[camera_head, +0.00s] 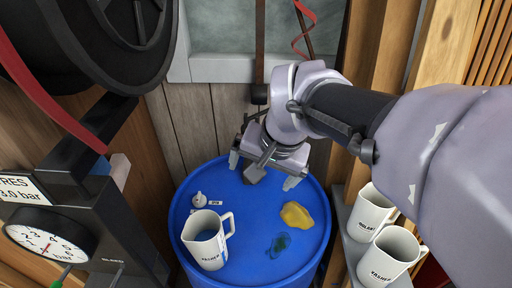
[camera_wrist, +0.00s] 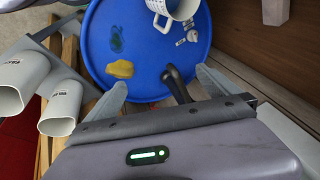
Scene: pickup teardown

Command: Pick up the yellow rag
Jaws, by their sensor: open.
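The yellow rag (camera_head: 297,215) lies crumpled on the right side of the blue barrel top (camera_head: 240,264). In the wrist view the rag (camera_wrist: 120,69) lies on the blue top, above the left fingertip. My gripper (camera_head: 262,170) is open and empty, over the back part of the barrel top, behind and a little left of the rag. In the wrist view the two fingers of my gripper (camera_wrist: 160,86) stand wide apart. They look clear of the rag. Nothing covers the rag.
On the barrel stand a white mug (camera_head: 206,242), a small white tagged object (camera_head: 199,200) and a dark green patch (camera_head: 279,245). Two white mugs (camera_head: 369,212) (camera_head: 390,256) stand on a side shelf at right. A pressure gauge (camera_head: 47,240) is at left.

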